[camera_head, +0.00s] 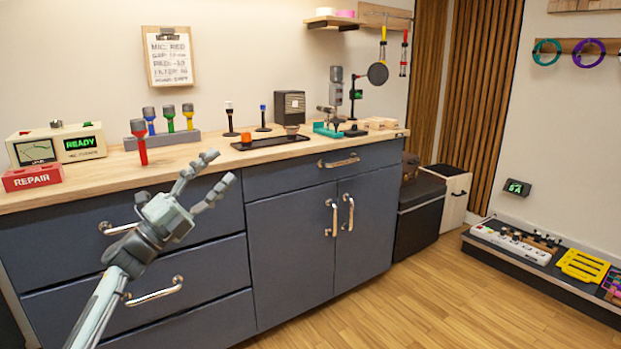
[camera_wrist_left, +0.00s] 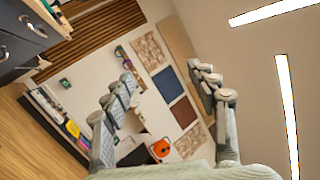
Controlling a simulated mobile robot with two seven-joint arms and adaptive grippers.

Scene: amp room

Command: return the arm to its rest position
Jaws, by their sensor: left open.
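My left gripper (camera_head: 213,176) is raised in front of the blue-grey cabinet, its arm coming in from the lower left. Its two fingers are spread apart with nothing between them. The left wrist view also shows the open fingers (camera_wrist_left: 168,85), with the far wall and ceiling beyond. My right gripper is in neither view.
The wooden counter (camera_head: 95,182) holds a meter box (camera_head: 58,145), a red REPAIR box (camera_head: 32,177), a microphone rack (camera_head: 172,139) and a dark tray (camera_head: 271,142). Cabinet handles (camera_head: 154,292) stick out near my arm. A low pedalboard platform (camera_head: 540,270) lies at right. The middle floor is clear.

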